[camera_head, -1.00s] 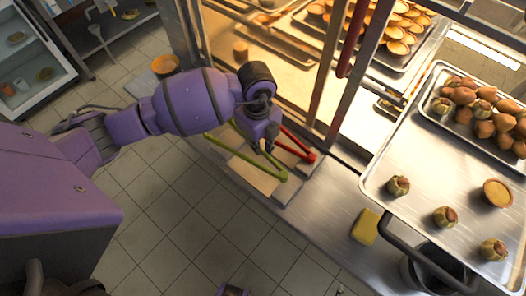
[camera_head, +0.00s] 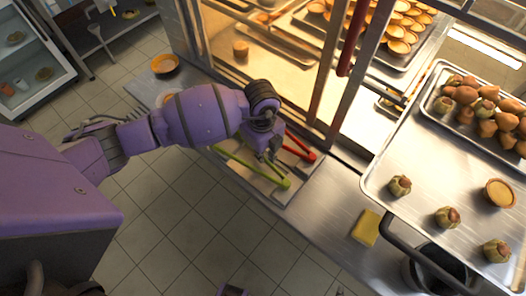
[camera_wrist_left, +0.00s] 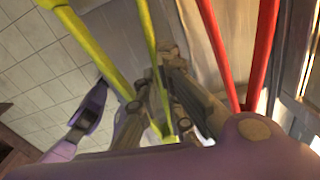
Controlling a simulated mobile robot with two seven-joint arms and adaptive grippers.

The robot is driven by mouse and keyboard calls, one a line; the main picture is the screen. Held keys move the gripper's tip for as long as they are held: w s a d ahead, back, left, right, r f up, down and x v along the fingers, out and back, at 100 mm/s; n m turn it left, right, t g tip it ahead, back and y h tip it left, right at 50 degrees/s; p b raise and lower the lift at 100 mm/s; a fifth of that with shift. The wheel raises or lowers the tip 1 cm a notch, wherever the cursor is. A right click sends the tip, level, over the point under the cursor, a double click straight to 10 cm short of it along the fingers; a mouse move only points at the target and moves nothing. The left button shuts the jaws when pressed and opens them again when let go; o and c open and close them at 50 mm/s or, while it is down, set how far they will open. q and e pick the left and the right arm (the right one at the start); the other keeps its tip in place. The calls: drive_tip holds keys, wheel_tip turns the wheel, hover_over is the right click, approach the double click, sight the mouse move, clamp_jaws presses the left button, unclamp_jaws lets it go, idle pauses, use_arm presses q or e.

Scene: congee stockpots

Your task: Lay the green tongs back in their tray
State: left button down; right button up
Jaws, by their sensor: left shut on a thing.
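The green tongs (camera_head: 236,161) are over a pale tray (camera_head: 281,196) on the steel counter, their hinge end toward the right. My left gripper (camera_head: 270,155) is shut on one arm of the green tongs. In the left wrist view the gripper (camera_wrist_left: 158,110) has a green arm (camera_wrist_left: 151,45) between its fingers, with the other green arm to the left. I cannot tell whether the tongs touch the tray. The red tongs (camera_head: 301,149) lie just right of the gripper and show in the left wrist view (camera_wrist_left: 262,50).
A lit glass pastry case (camera_head: 285,60) stands behind the tray. A yellow sponge (camera_head: 366,227) lies on the counter to the right, near a large metal tray of pastries (camera_head: 420,190). An orange bowl (camera_head: 165,64) stands at the counter's left end.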

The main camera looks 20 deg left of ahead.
use_arm(q)
drive_tip(key=shift+f, duration=0.15)
drive_tip(key=c, duration=1.9)
unclamp_jaws()
wheel_tip(320, 180, up, 13)
drive_tip(key=shift+w+a+r+p, duration=0.1)
drive_tip(key=shift+p, duration=0.5)
